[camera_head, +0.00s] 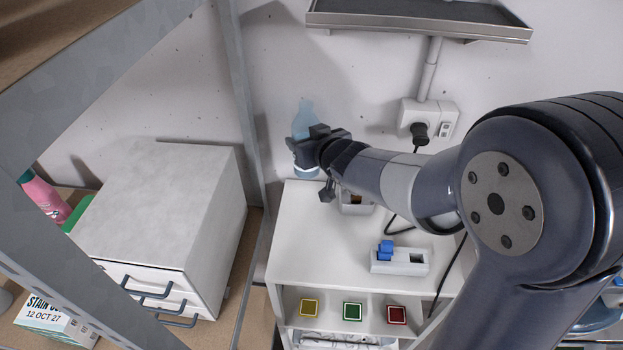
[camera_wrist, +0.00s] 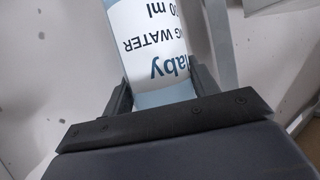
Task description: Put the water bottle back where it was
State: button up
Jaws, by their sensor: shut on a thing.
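The water bottle (camera_head: 303,122) is pale blue and roughly upright in the head view, near the wall above the back left of the white cabinet. Its lower part shows just left of my gripper (camera_head: 318,148). In the wrist view my gripper (camera_wrist: 160,92) is shut on the bottle (camera_wrist: 150,35), with a finger on each side. The bottle's white label with dark lettering faces the wrist camera. My gripper hides part of the bottle in the head view. I cannot tell whether its base touches the cabinet top.
The white cabinet (camera_head: 305,225) bears a small white holder with a blue item (camera_head: 386,250) and another small container (camera_head: 356,203) behind. A metal shelf post (camera_head: 240,100) stands left of the bottle. A grey drawer box (camera_head: 160,210) is farther left. A wall socket (camera_head: 430,118) is at right.

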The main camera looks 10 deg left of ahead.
aim_at(313, 175)
notch_tip(313, 175, down, 10)
jog(key=shift+r+b, duration=0.1)
jog(key=shift+b, duration=0.6)
jog(key=shift+f, duration=0.25)
jog(key=o, duration=1.3)
jog(key=shift+r, duration=0.2)
jog(key=shift+d+r, duration=0.1)
jog(key=v, duration=1.1)
jog(key=shift+s+d+r, duration=0.1)
jog(key=shift+s+d, duration=0.1)
jog(key=shift+s, duration=0.15)
